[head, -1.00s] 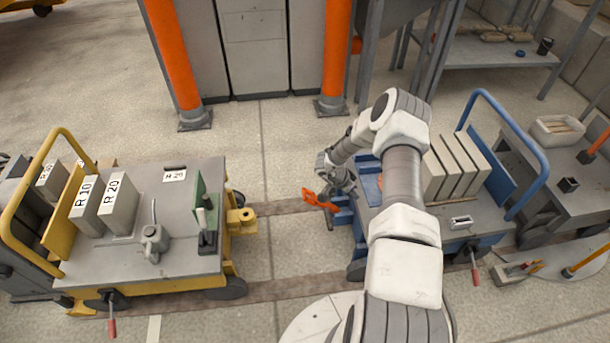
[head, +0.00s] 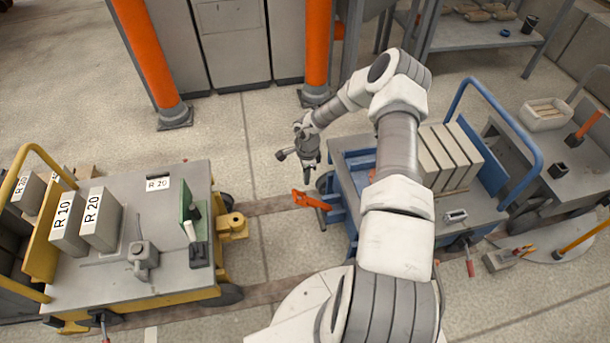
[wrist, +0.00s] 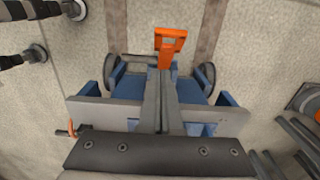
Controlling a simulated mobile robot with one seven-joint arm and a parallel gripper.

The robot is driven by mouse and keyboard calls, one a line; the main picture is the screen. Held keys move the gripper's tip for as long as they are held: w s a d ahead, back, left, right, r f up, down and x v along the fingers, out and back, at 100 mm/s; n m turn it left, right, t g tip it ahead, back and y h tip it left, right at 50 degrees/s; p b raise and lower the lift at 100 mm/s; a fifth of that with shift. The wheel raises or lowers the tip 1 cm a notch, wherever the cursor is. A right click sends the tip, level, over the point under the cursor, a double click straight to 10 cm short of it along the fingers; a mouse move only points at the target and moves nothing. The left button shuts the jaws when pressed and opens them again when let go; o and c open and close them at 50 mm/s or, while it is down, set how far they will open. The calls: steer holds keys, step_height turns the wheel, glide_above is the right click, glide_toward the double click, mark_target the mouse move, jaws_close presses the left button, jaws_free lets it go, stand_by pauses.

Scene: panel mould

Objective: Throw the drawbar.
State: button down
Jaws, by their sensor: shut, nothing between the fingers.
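The orange drawbar end (head: 309,200) sticks out to the left from the blue cart (head: 338,212), towards the yellow cart's coupling (head: 236,222), with a clear gap between them. In the wrist view the orange end (wrist: 170,40) shows at the top middle, beyond my fingertips. My gripper (head: 310,168) is shut and empty, pointing down above and behind the orange end, apart from it in the head view. Its fingers (wrist: 160,75) lie together over the blue frame in the wrist view. My arm hides part of the blue cart.
The yellow cart (head: 150,275) stands left with upright R 10 and R 20 blocks (head: 100,220). Orange posts (head: 150,60) and grey cabinets (head: 232,40) stand behind. Grey blocks (head: 450,155) stand on the blue cart. The floor between the carts is open.

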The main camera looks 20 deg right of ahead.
steer(key=b, duration=0.2)
glide_above(296, 199)
steer(key=d, duration=0.4)
steer(key=f, duration=0.6)
steer(key=shift+s+a+f, duration=0.1)
steer(key=shift+s+a, duration=0.1)
steer(key=shift+s, duration=0.1)
steer(key=shift+w+a+f+b, duration=0.15)
steer(key=shift+a+f, duration=0.2)
steer(key=shift+a, duration=0.1)
steer(key=shift+w+a+f+b, duration=0.15)
steer(key=shift+a+f, duration=0.15)
steer(key=shift+a, duration=0.15)
steer(key=shift+a+f, duration=0.35)
steer(key=shift+a, duration=0.1)
steer(key=shift+w+a+f+h+b, duration=0.1)
steer(key=shift+a+f+h+b, duration=0.2)
steer(key=shift+a, duration=0.1)
